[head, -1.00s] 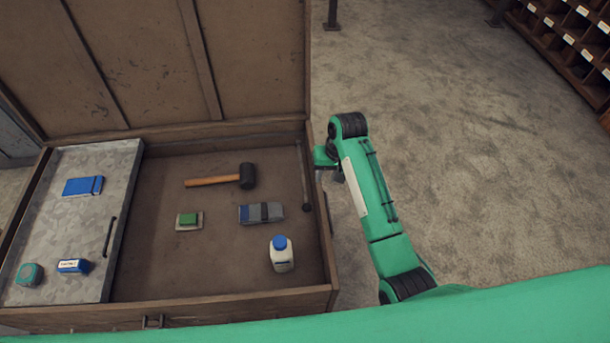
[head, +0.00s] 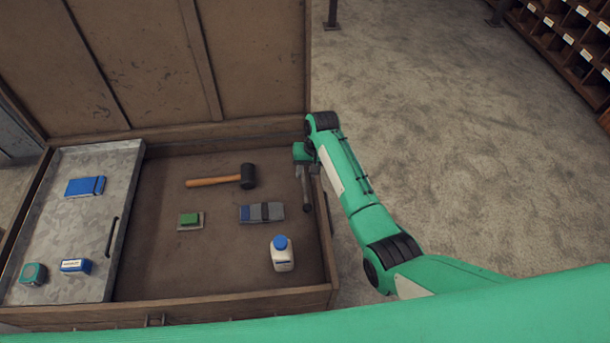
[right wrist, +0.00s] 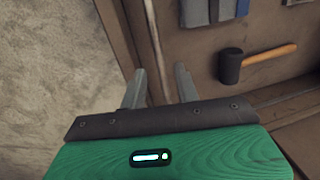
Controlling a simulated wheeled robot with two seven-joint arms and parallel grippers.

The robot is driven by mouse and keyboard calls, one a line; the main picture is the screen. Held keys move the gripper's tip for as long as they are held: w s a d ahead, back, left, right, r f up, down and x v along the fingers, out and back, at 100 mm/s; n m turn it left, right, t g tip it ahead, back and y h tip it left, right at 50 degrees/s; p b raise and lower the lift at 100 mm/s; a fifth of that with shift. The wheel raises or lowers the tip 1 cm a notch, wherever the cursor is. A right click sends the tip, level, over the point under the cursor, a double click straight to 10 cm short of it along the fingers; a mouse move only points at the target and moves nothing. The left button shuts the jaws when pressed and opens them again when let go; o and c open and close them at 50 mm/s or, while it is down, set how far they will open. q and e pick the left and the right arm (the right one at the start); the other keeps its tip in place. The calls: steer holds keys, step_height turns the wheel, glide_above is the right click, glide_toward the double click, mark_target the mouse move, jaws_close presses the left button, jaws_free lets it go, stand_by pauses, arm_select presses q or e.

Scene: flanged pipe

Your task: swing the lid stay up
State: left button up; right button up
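The lid stay (head: 306,194) is a thin grey bar lying along the inside of the chest's right wall. Its lower end shows in the head view, while its upper part is hidden by my right gripper (head: 305,168). In the right wrist view the stay (right wrist: 152,30) runs up the picture between my right gripper's two fingers (right wrist: 160,72). These fingers are apart, one on each side of the stay's line. Whether they touch it I cannot tell. The chest lid (head: 150,65) stands open at the back. My left gripper is out of view.
Bare floor (head: 450,130) lies to the right.

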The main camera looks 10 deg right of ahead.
mark_target(304, 180)
steer(key=shift+a+f, duration=0.2)
steer(key=shift+f, duration=0.6)
steer(key=shift+a+f, duration=0.15)
steer(key=shift+f, duration=0.6)
jaws_close()
